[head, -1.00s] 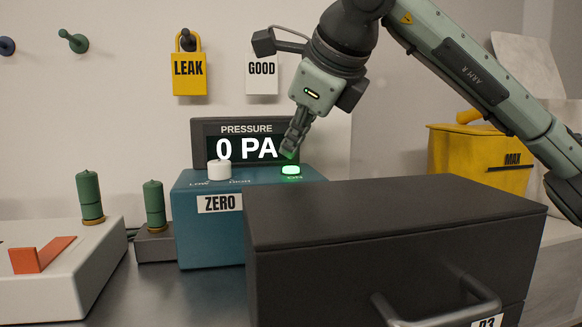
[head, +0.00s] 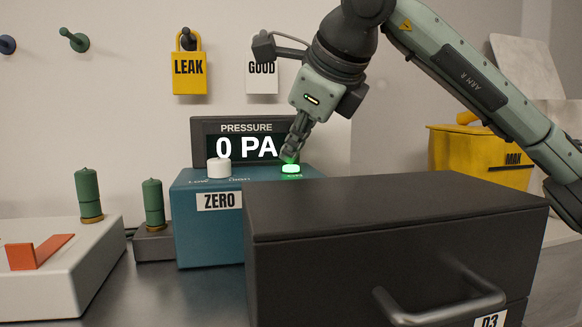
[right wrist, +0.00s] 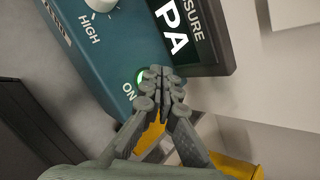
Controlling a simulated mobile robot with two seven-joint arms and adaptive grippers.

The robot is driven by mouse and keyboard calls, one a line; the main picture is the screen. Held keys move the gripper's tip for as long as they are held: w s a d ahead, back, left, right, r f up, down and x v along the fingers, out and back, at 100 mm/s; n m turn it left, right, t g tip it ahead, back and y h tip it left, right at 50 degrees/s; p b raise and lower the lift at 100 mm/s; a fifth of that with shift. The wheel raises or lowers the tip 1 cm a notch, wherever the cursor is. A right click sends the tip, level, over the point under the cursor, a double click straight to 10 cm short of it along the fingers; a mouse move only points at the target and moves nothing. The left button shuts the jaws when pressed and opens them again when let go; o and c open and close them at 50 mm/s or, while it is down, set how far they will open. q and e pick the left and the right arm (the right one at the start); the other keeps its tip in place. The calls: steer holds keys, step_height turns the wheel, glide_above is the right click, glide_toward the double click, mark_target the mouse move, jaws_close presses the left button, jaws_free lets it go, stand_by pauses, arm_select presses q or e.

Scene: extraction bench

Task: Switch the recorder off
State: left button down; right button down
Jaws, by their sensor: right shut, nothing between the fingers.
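The recorder (head: 205,225) is a blue-green box with a display (head: 243,145) reading PRESSURE 0 PA. Its round button (head: 290,169) glows green above the word ON. A white knob (head: 219,168) sits to its left, near LOW and HIGH. My right gripper (head: 289,157) is shut and empty, its fingertips just above and behind the lit button; I cannot tell if they touch it. In the right wrist view, the closed fingertips (right wrist: 160,88) partly cover the button (right wrist: 141,79) beside ON. My left gripper is not in view.
A dark drawer box (head: 395,215) with a handle stands close in front of the recorder's right part. Yellow LEAK (head: 189,75) and white GOOD (head: 262,72) tags hang on the wall. A yellow MAX bin (head: 480,155) stands at right. A white unit (head: 60,285) stands at left.

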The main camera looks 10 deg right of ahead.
mark_target(293, 167)
steer(key=shift+f, duration=0.3)
steer(key=shift+r, duration=0.1)
stand_by(0.4)
steer(key=shift+r, duration=0.75)
steer(key=shift+p, duration=0.35)
step_height(293, 167, up, 5)
steer(key=p, duration=0.3)
